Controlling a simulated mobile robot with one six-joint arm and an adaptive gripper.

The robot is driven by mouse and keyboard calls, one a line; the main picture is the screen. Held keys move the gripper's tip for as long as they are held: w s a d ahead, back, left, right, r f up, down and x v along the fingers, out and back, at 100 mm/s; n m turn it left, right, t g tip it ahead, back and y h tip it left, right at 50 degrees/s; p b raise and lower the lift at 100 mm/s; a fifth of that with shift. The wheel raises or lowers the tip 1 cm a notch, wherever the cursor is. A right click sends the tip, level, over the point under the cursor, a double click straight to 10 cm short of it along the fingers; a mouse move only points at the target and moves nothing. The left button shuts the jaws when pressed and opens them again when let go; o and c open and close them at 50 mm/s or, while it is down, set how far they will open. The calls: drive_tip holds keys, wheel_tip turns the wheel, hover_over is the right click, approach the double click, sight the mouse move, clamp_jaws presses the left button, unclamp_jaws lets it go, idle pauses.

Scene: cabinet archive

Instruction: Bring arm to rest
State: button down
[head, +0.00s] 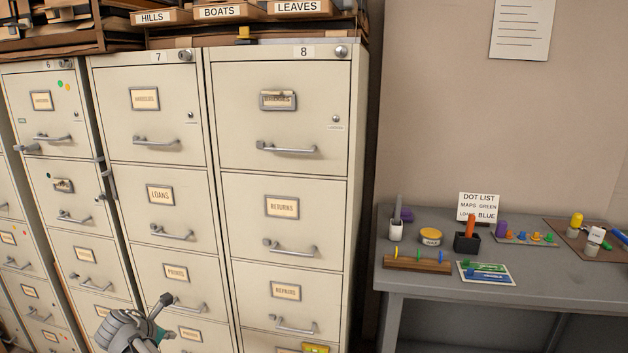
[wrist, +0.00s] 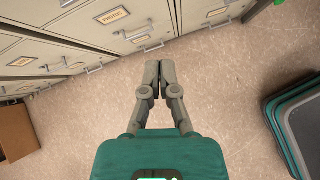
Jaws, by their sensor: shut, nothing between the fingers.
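My arm shows at the bottom left of the head view, in front of the cabinet numbered 7 (head: 150,75). My gripper (wrist: 153,72) is in the middle of the wrist view, its two fingers together and nothing between them. It points down past the cabinet fronts over the speckled floor (wrist: 80,115). It appears apart from the drawers and handles. The fingertips cannot be made out clearly in the head view.
Cabinet 8 (head: 280,110) stands right of cabinet 7, with protruding drawer handles (head: 287,148). A grey table (head: 430,275) with small items stands at the right. A brown box (wrist: 15,132) is at the left of the wrist view. Open floor lies below my gripper.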

drive_tip(key=w+d+f+m+g, duration=0.1)
drive_tip(key=d+f+m+g, duration=0.15)
drive_tip(key=d+m, duration=0.9)
drive_tip(key=w+d+f+m+g, duration=0.1)
drive_tip(key=d+m+g, duration=0.2)
drive_tip(key=d, duration=1.7)
drive_tip(key=s+d+m+g+y, duration=0.1)
drive_tip(key=s+d+m, duration=0.35)
drive_tip(key=d, duration=0.35)
drive_tip(key=s+d+f+m+g+y, duration=0.1)
drive_tip(key=s+d+m, duration=0.2)
drive_tip(key=d+m, duration=0.4)
drive_tip(key=s+d+m+g+y, duration=0.1)
drive_tip(key=s+d+m, duration=0.3)
drive_tip(key=d, duration=0.5)
wheel_tip(320, 180, up, 19)
drive_tip(key=p, duration=1.9)
drive_tip(key=shift+w, duration=0.15)
drive_tip(key=shift+f, duration=0.1)
